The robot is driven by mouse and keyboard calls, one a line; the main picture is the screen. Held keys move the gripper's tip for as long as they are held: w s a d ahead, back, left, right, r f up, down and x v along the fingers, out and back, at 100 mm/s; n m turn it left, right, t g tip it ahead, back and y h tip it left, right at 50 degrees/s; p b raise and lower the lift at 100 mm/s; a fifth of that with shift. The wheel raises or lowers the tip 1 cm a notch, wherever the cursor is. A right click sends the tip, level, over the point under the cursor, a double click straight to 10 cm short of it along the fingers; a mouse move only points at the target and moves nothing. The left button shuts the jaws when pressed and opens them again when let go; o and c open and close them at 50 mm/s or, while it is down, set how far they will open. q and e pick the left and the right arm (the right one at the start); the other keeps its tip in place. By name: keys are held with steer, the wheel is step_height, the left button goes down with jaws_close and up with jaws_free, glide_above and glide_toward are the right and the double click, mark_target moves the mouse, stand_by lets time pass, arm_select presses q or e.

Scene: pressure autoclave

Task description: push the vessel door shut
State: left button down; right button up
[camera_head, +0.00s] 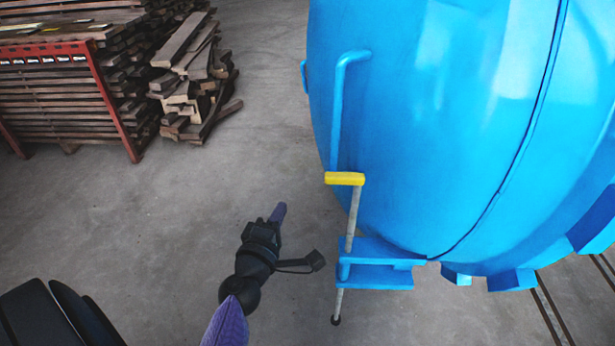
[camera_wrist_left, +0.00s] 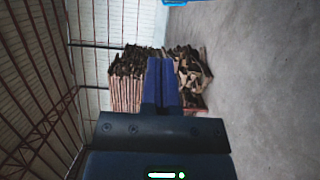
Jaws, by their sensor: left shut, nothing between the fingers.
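The vessel door (camera_head: 430,110) is a big, glossy blue dome filling the right of the head view. It has a blue vertical bar handle (camera_head: 338,115) on its left side and a dark seam running down its right part. A grey rod with a yellow grip (camera_head: 345,179) stands by a blue bracket (camera_head: 375,277) at its lower left. My left gripper (camera_head: 279,212) is shut and empty, left of the rod and apart from the door. Its closed purple fingers also show in the left wrist view (camera_wrist_left: 161,80). My right gripper is out of view.
Stacked timber (camera_head: 190,80) and a red rack (camera_head: 110,100) stand at the upper left. Blue lugs (camera_head: 512,281) line the vessel's lower edge, with dark floor rails (camera_head: 548,310) at lower right. The concrete floor (camera_head: 180,200) around my left gripper is clear.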

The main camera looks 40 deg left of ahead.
arm_select(q)
steer(key=w+d, duration=0.1)
steer(key=w, duration=0.9)
steer(key=shift+w+b, duration=0.3)
steer(key=shift+b, duration=0.05)
